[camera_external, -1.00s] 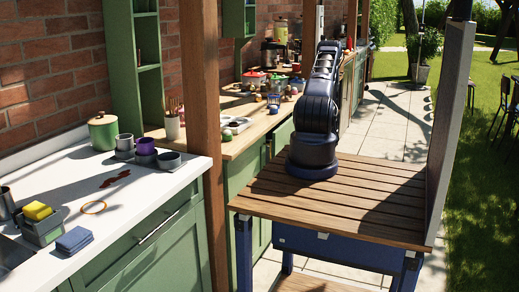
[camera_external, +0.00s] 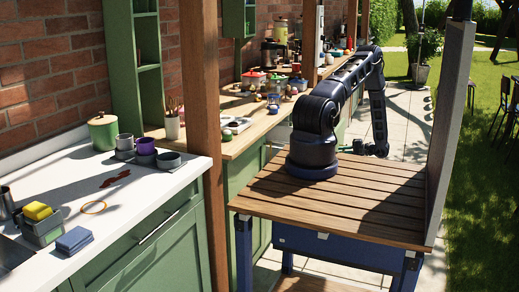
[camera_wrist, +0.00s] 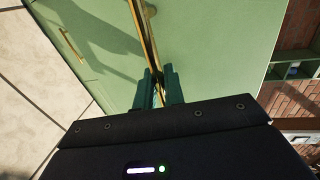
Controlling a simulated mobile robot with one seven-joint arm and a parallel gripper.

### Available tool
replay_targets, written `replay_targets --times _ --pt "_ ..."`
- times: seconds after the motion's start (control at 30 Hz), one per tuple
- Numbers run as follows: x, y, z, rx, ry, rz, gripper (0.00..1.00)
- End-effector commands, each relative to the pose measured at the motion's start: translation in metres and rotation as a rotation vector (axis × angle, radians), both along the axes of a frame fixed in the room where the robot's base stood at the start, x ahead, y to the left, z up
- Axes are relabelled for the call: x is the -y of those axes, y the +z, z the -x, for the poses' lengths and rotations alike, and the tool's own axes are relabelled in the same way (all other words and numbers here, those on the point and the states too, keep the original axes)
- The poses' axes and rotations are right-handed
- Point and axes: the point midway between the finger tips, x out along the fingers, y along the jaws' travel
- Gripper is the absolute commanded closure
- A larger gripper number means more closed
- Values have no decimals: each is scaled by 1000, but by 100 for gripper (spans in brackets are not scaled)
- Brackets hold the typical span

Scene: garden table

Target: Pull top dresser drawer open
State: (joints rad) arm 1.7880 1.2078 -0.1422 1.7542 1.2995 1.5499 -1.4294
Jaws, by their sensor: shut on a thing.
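In the wrist view a green dresser front (camera_wrist: 205,40) fills the upper middle. A long brass handle (camera_wrist: 148,40) runs down it toward my gripper. The two teal fingers of my gripper (camera_wrist: 159,92) are close together at the near end of this handle and shut on it. Whether the drawer stands out from its frame cannot be told. In the external view my gripper (camera_external: 352,149) is low behind the wooden table, beside the counter, small and partly hidden. The handle cannot be made out there.
A second brass handle (camera_wrist: 71,46) sits on the green front at left in the wrist view. Pale paving (camera_wrist: 30,100) lies beside it. The slatted wooden table (camera_external: 340,205) and grey upright panel (camera_external: 450,130) stand near my arm. Bowls and jars crowd the wooden counter (camera_external: 240,105).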

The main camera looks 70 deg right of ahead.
Motion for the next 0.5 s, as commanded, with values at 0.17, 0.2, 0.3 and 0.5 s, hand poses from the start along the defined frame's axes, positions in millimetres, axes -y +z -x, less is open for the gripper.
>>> replay_targets --times 0.17,0.2,0.3,0.5 --pt "0 -1 51 -1 -4 0 100" --pt "0 -1 62 -1 -4 0 100" --pt "0 -1 85 -1 -3 0 100" --pt "0 -1 123 -1 -2 -1 100"
